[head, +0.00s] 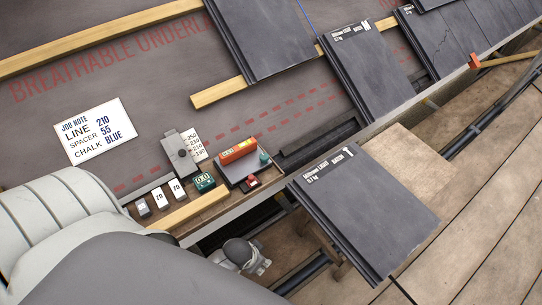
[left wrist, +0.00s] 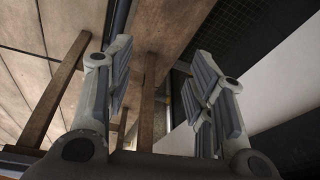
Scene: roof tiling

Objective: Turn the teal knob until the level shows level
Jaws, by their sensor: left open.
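The teal knob (head: 264,158) is small and sits at the right end of a grey tray-like block (head: 236,172). An orange-red level (head: 238,151) lies on that block beside the knob; its bubble is too small to read. My left gripper (head: 260,266) is below and apart from the block in the head view, beyond the eave edge, and holds nothing. In the left wrist view my left gripper (left wrist: 163,72) has its fingers spread, with wooden beams behind them. The knob does not show clearly there. My right gripper is not in view.
A dark green display box (head: 204,181), white numbered blocks (head: 160,197) and a grey gauge (head: 182,152) stand left of the level. A small red part (head: 252,182) is in front of it. A loose tile (head: 365,210) lies to the right. A job note (head: 95,131) lies on the underlay.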

